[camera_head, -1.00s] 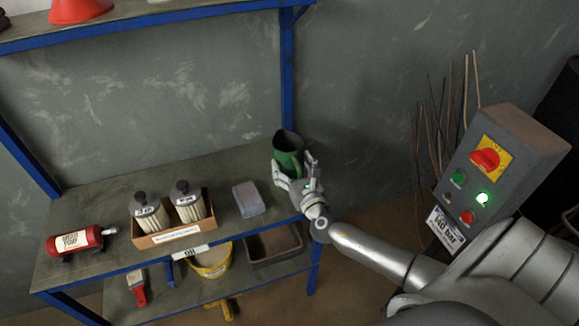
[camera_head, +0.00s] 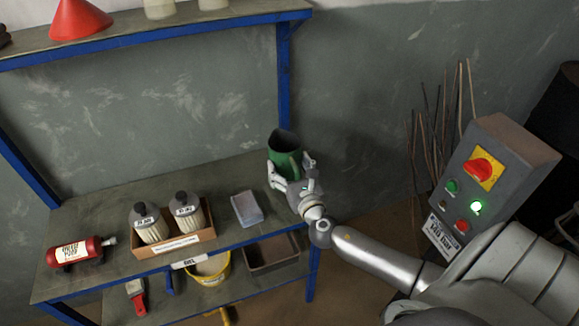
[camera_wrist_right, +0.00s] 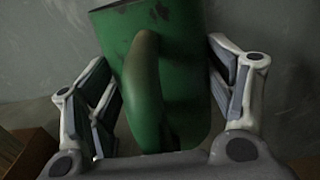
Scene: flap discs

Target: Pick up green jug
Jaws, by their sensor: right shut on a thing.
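The green jug (camera_head: 283,145) is upright at the right end of the shelf unit's middle board, by the blue post. My right gripper (camera_head: 291,176) is shut on it, with one finger on each side of its body. In the right wrist view the jug (camera_wrist_right: 185,60) fills the middle, its handle facing the camera between the two fingers of the gripper (camera_wrist_right: 165,100). I cannot tell whether the jug's base touches the board. My left gripper is not in view.
The shelf (camera_head: 110,192) also holds a red bottle (camera_head: 80,250), a box of capped filters (camera_head: 172,243) and a grey-blue block (camera_head: 247,208). Below are a yellow bucket (camera_head: 213,268) and a dark tray (camera_head: 272,252). A control box (camera_head: 495,170) stands to the right. An upper shelf (camera_head: 190,32) is above.

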